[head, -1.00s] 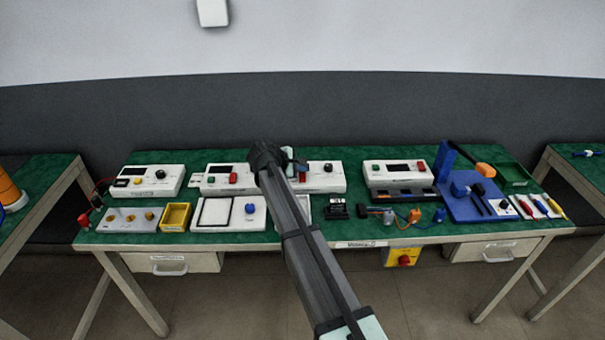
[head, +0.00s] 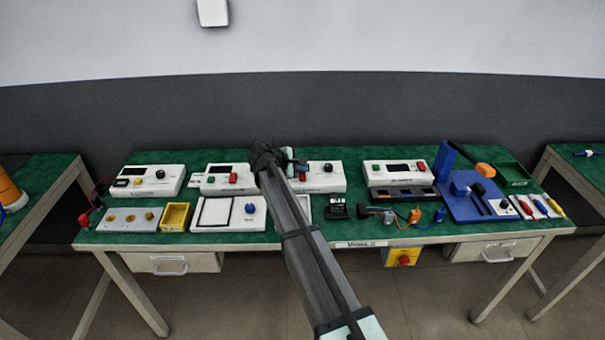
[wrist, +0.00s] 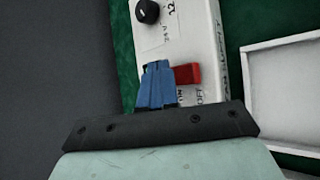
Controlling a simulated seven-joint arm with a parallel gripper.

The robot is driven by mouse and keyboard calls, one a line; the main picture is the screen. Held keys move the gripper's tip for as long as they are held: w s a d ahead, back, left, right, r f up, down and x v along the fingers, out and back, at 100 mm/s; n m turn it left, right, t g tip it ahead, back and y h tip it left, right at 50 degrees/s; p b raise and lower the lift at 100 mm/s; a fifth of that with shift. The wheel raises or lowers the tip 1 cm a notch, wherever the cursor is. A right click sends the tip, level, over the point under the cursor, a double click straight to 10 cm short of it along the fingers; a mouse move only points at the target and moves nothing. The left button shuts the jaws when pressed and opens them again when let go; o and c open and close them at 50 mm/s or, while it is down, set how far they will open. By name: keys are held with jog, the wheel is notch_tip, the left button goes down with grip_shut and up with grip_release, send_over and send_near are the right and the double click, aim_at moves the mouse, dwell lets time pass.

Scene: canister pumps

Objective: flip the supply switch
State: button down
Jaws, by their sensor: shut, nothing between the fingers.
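The supply unit is a white box (head: 328,183) with a black knob, standing in the middle back of the green table. The wrist view shows it too (wrist: 208,40). Its red switch (wrist: 187,74) has ON and OFF printed beside it; in the head view the switch (head: 302,177) is small and close to my arm. My gripper (wrist: 160,68) has its blue fingers shut together and empty, over the box just left of the red switch in the wrist view. The fingers hide part of the switch's left side. I cannot tell whether they touch it.
A white-rimmed tray (wrist: 250,95) lies beside the box in the wrist view. Other white units (head: 150,182) stand left and right along the table's back. A yellow bin (head: 175,217), a blue stand (head: 470,205) and loose connectors crowd the front. Bare table is scarce.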

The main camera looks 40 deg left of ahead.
aim_at(301, 177)
jog(key=shift+r, duration=0.6)
jog(key=shift+s+d+r, duration=0.15)
jog(key=shift+r, duration=1.1)
jog(key=shift+s+d+r, duration=0.15)
jog(key=shift+r, duration=1.1)
